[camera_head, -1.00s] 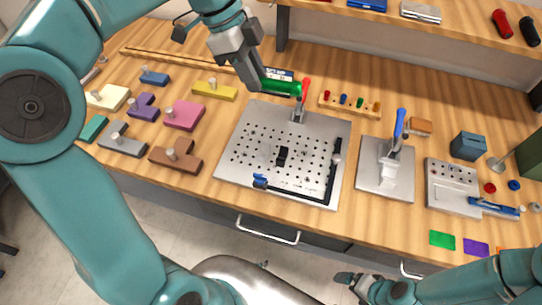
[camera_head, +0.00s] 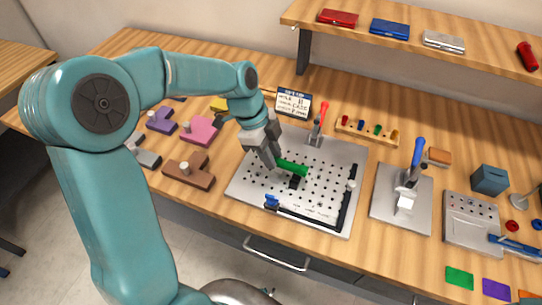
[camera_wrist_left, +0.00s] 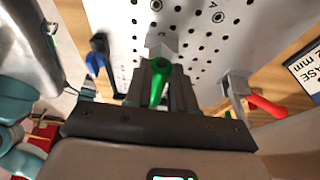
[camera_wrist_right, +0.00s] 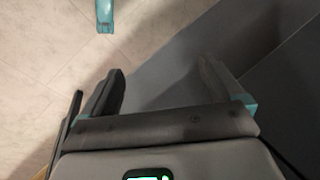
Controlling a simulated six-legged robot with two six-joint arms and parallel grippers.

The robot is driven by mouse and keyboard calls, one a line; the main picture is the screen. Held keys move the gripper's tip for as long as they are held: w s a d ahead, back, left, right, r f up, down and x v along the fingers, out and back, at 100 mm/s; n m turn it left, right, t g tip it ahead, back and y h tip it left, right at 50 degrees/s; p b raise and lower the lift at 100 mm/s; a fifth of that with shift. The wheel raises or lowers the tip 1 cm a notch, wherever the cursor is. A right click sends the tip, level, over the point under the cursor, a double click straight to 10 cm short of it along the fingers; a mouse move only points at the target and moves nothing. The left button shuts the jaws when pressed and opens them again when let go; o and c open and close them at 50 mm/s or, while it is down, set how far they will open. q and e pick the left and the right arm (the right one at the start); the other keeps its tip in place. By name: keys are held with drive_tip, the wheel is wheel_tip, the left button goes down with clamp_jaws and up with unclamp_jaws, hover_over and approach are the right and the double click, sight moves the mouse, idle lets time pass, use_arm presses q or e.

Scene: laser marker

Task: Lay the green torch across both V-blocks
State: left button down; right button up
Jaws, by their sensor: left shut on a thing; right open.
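The green torch (camera_head: 292,168) is in my left gripper (camera_head: 271,160), which is shut on its left end. The torch points right, over the middle of the perforated metal plate (camera_head: 330,177). A black block (camera_head: 295,182), seemingly a V-block, stands on the plate just below the torch in the head view; I cannot tell whether they touch. The other V-block is not clearly seen there. The left wrist view shows the torch (camera_wrist_left: 159,82) end-on between the fingers, with a pale block (camera_wrist_left: 161,43) beyond it. My right gripper (camera_wrist_right: 163,88) is open and empty, away from the bench.
A red-handled clamp (camera_head: 317,130) stands at the plate's back edge, and a blue-handled clamp (camera_head: 412,170) on a plate to the right. A black rail (camera_head: 320,218) edges the plate. A blue part (camera_head: 272,201) sits at its front. A peg rack (camera_head: 366,131) is behind.

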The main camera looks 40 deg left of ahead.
use_arm(q)
drive_tip(key=shift+f, duration=0.7)
drive_tip(key=shift+f+b, duration=0.55)
drive_tip(key=shift+b, duration=0.15)
drive_tip(key=c, duration=0.9)
unclamp_jaws()
drive_tip(key=shift+c, duration=0.2)
